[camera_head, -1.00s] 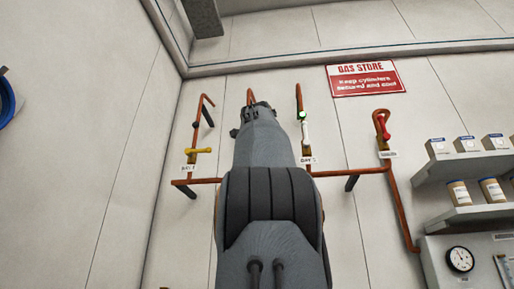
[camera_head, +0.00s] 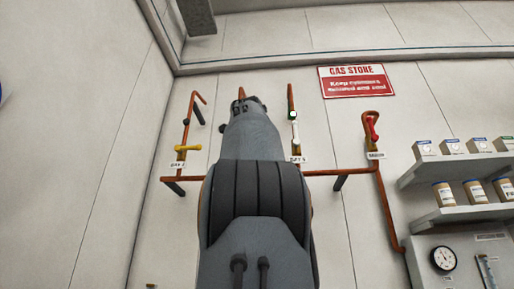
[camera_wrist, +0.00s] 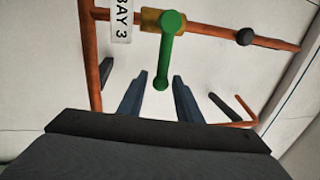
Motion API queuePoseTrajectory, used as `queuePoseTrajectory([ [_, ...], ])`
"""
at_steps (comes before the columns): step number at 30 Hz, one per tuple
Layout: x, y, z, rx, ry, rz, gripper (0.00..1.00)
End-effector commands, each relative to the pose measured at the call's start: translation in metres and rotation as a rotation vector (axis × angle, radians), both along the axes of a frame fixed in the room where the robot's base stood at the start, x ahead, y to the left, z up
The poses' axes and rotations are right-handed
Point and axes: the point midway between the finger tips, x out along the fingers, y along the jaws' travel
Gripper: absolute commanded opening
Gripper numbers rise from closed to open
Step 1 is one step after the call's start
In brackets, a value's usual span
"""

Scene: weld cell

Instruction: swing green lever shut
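The green lever (camera_wrist: 166,52) shows in the wrist view, on a brass valve (camera_wrist: 150,20) beside a BAY 3 label (camera_wrist: 122,20). It points down the picture, crosswise to the copper pipe. My gripper (camera_wrist: 159,92) is open, with one dark finger on each side of the lever's free end. Gaps show on both sides, and I cannot tell how deep the lever end lies between the fingers. In the head view my arm hides the green lever and its valve; my gripper (camera_head: 247,103) is partly seen at the arm's far end.
A yellow lever (camera_head: 188,148) is on the left pipe. Shelves with boxes (camera_head: 455,147) and a gauge (camera_head: 443,259) are at the right.

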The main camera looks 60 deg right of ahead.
Motion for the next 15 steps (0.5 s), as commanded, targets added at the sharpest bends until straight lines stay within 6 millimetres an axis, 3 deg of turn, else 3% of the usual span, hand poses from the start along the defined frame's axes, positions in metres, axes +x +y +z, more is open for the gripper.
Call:
queuePoseTrajectory([
  [9, -0.020, 0.045, -0.012, -0.001, -0.001, 0.001, 0.32],
  [15, -0.025, 0.054, -0.014, 0.001, 0.000, 0.000, 0.32],
])
